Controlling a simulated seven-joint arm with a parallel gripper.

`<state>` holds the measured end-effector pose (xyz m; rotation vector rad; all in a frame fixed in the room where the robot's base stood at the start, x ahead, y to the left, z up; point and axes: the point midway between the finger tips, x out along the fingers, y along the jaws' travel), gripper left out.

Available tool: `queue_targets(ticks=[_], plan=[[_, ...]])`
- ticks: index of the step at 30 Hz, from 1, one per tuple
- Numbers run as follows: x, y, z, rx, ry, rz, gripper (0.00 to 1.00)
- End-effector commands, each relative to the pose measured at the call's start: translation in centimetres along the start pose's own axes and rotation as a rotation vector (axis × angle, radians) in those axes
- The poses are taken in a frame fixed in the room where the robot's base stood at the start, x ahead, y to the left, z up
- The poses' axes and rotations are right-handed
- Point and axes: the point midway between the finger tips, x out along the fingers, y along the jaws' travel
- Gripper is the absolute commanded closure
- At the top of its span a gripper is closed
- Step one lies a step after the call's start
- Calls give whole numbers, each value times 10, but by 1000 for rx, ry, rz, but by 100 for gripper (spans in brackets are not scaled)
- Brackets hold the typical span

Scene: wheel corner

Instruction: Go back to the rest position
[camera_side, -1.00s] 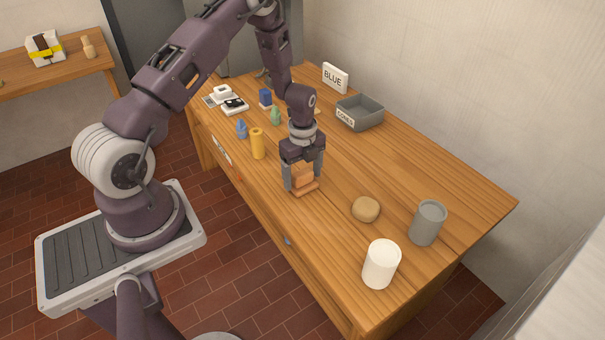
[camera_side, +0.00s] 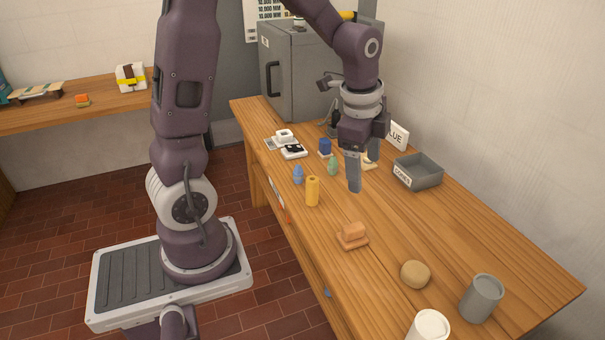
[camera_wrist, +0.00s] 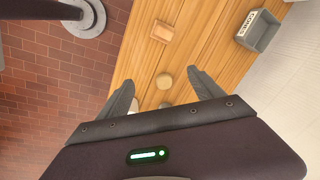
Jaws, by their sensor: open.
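My gripper (camera_side: 364,172) is open and empty, raised above the wooden table in the side view. An orange block (camera_side: 352,231) sits on a small wooden base on the table, apart from the gripper. The block also shows in the wrist view (camera_wrist: 163,31).
A grey bin labelled CONES (camera_side: 424,172) stands right of the gripper, near a BLUE sign (camera_side: 399,136). A yellow cylinder (camera_side: 313,191), round tan object (camera_side: 415,274), grey cup (camera_side: 482,297) and white cup (camera_side: 429,325) stand on the table. A grey cabinet (camera_side: 292,75) is behind.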

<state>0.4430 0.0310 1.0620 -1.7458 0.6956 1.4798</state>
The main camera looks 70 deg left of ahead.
Motion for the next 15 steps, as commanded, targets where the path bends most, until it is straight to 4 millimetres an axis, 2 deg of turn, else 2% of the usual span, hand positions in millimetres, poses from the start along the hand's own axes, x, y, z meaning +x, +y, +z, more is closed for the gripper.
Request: queue_targets(ticks=[1, 3, 6, 10, 12, 15], plan=[[-37, 22, -3, -118, 33, -46, 24], [-77, 59, 1, -320, 85, -84, 24], [-114, 110, 14, -584, 172, -110, 24], [-131, 156, 31, -825, 260, -104, 24], [-133, 168, 37, -898, 286, -96, 24], [-134, 175, 40, -942, 301, -90, 24]])
